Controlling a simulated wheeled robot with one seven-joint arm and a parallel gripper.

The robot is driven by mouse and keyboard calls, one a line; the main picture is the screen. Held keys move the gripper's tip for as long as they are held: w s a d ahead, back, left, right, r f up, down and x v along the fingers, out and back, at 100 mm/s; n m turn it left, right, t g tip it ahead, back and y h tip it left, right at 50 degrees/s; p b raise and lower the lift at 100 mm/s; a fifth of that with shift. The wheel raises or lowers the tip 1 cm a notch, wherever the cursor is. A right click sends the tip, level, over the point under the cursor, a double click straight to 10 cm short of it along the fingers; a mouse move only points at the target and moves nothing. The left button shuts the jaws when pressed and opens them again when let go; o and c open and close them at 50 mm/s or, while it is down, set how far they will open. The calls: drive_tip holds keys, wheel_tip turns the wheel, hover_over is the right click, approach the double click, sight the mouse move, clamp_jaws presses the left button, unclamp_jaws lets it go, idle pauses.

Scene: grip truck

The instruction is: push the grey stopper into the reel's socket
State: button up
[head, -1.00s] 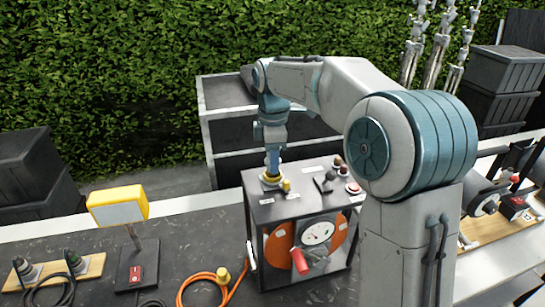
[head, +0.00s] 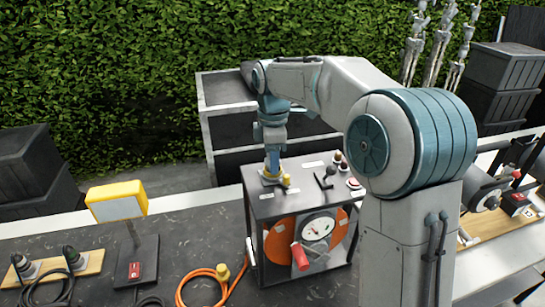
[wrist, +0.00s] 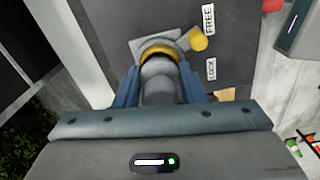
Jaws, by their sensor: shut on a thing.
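The reel (head: 262,208) is a black-framed box with an orange drum and a dial on its front, standing on the dark worktop. My gripper (head: 271,172) points straight down at the left part of its top. In the wrist view the grey stopper (wrist: 159,82) is between my blue fingers, which are shut on it. Its far end meets the yellow-ringed socket (wrist: 158,48), and the ring curves around it. How deep it sits is hidden. A yellow knob (wrist: 198,41) is beside the ring, between labels reading FREE and LOCK.
A black lever (head: 325,178) and several round buttons stand on the reel's top, right of my gripper. A yellow lamp (head: 117,201) and an orange cable (head: 198,275) are on the worktop to the left. Dark crates stand behind.

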drive_tip(key=shift+f, duration=0.2)
drive_tip(key=o, duration=1.1)
drive_tip(key=shift+c, duration=0.2)
drive_tip(key=shift+w+f, duration=0.1)
drive_tip(key=shift+f, duration=0.05)
drive_tip(key=shift+f, duration=0.1)
drive_tip(key=shift+o, duration=0.6)
drive_tip(key=shift+s, duration=0.2)
drive_tip(key=shift+r, duration=0.2)
